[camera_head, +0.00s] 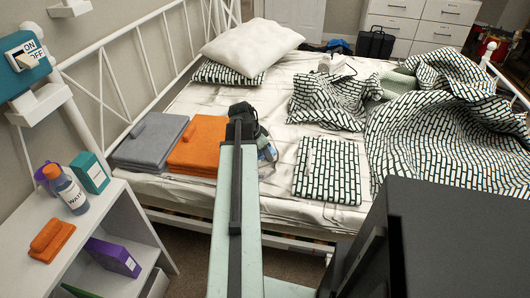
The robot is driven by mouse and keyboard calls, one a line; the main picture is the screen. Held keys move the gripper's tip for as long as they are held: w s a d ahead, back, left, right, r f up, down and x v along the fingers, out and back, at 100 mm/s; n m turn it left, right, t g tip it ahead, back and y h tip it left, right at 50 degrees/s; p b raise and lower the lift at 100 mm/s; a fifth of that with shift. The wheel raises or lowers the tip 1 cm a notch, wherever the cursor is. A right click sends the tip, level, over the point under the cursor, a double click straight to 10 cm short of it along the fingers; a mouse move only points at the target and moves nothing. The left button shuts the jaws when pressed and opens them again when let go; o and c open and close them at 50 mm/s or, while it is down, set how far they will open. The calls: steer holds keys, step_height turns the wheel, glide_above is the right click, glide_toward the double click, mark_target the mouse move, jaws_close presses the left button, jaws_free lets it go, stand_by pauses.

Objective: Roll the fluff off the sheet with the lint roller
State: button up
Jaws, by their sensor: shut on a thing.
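The white sheet (275,95) with thin dark lines covers the bed. My gripper (262,132) is over the front-middle of the sheet, beyond the end of my pale green arm. It is shut on the lint roller (268,151), of which only a pale blue-grey part shows at the gripper's right side. The rest of the roller is hidden by the gripper and arm. I cannot tell whether the roller touches the sheet. No fluff can be made out for sure at this size.
Grey (150,143) and orange (201,145) folded towels lie left of my gripper. A folded patterned cloth (328,170) lies to the right, with a crumpled patterned blanket (440,120) beyond. A white pillow (251,47) is at the back. A white shelf (110,215) stands front left.

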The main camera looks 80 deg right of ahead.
mark_target(265, 161)
steer(key=shift+a, duration=1.6)
steer(key=shift+s+d+f, duration=0.1)
steer(key=shift+s, duration=0.65)
jaws_close()
steer(key=shift+w+d, duration=0.15)
steer(key=shift+d, duration=2.15)
steer(key=shift+w+d, duration=0.15)
steer(key=shift+d, duration=2.1)
step_height(265, 161, up, 6)
steer(key=p, duration=0.6)
